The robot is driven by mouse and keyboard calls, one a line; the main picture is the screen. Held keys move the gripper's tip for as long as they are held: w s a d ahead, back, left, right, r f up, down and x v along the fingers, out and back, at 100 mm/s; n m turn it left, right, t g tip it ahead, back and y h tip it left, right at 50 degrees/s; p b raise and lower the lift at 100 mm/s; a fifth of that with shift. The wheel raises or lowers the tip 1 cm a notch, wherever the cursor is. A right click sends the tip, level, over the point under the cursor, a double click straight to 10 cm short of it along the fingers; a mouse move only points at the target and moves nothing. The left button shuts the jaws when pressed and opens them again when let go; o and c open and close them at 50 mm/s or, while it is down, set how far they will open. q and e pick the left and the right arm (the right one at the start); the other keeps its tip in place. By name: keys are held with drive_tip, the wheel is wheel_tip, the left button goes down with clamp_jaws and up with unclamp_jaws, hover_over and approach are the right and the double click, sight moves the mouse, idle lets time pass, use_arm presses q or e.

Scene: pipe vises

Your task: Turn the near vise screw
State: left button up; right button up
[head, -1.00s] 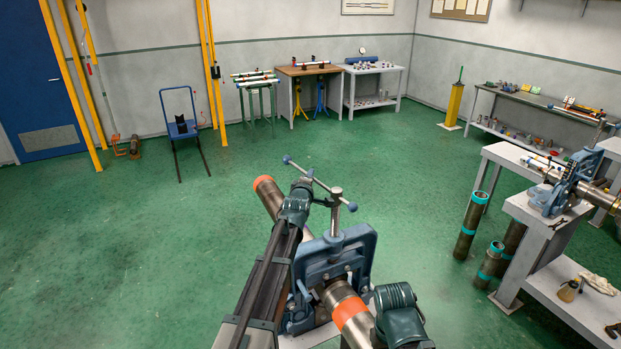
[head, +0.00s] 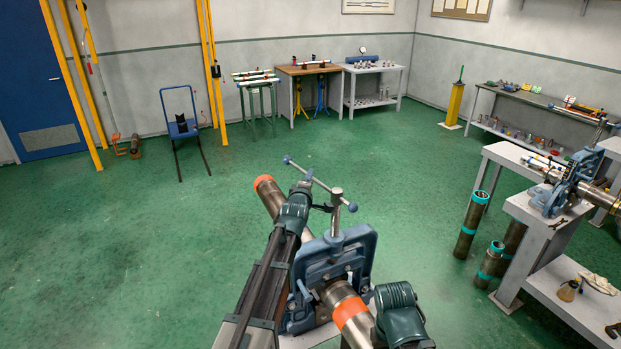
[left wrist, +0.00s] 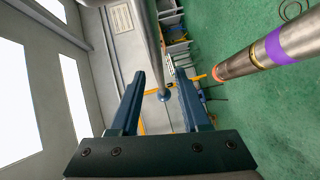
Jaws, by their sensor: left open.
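The near vise (head: 335,265) is blue and grips a steel pipe (head: 347,308) with an orange band. Its upright screw (head: 336,220) carries a slanted handle bar (head: 318,182) with blue ball ends. My left gripper (head: 321,207) is beside the screw, just below the handle bar. In the left wrist view, the fingers of my left gripper (left wrist: 158,80) are apart. A grey bar with a ball end (left wrist: 163,94) shows in the gap between them; I cannot tell whether it touches a finger. My right gripper is not visible.
A second vise (head: 568,185) stands on a grey bench (head: 535,212) at right, with dark pipes (head: 470,225) on the floor beside it. In the left wrist view, a pipe with a purple band (left wrist: 285,42) is at right. The green floor (head: 130,240) at left is clear.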

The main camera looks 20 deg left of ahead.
use_arm(q)
drive_tip(key=s+d+r+p, duration=0.1)
drive_tip(key=s, duration=1)
drive_tip(key=shift+r, duration=0.25)
